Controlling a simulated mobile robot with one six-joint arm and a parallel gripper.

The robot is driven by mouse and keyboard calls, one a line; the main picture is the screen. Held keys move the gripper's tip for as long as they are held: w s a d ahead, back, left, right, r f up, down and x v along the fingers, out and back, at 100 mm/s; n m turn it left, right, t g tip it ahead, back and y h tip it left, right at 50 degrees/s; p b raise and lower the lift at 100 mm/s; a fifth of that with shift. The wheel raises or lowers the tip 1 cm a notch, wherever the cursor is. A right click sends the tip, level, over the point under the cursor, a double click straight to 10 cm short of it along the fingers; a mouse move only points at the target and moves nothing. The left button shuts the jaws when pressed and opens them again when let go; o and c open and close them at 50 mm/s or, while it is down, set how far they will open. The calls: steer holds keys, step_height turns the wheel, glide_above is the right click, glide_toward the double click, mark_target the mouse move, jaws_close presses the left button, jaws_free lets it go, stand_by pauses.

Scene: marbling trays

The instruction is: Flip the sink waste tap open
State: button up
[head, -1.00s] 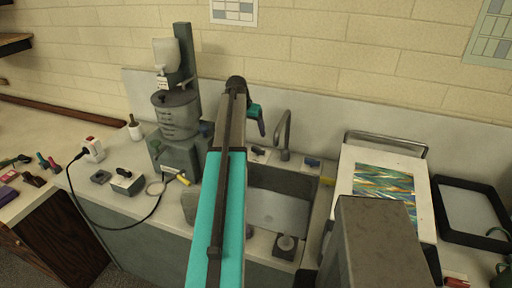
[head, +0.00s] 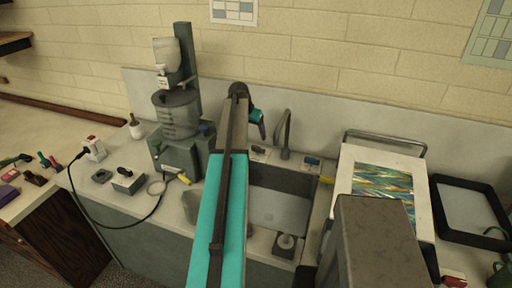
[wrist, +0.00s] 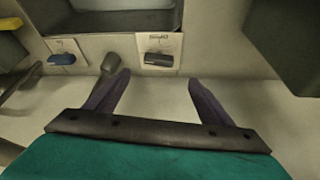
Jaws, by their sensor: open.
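Two small labelled plates with levers flank the grey faucet (head: 284,138) behind the sink. One has a blue lever (wrist: 62,60), right of the faucet in the head view (head: 312,161). The other has a dark lever (wrist: 158,59), left of the faucet in the head view. I cannot read the labels, so which one is the waste tap is unclear. My gripper (wrist: 158,82) is open and empty, its dark fingers spread on either side of the dark lever's line, with the lever beyond the tips. In the head view my gripper points down behind the sink, partly hidden by my arm.
The sink basin (head: 280,208) is in front of the faucet. A mixer with a grey vessel (head: 177,115) stands left. A tray with a marbled sheet (head: 383,186) and a black-framed tray (head: 436,196) lie right.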

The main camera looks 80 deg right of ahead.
mark_target(257, 147)
steer(key=shift+p+x, duration=2.05)
steer(key=shift+x, duration=3.4)
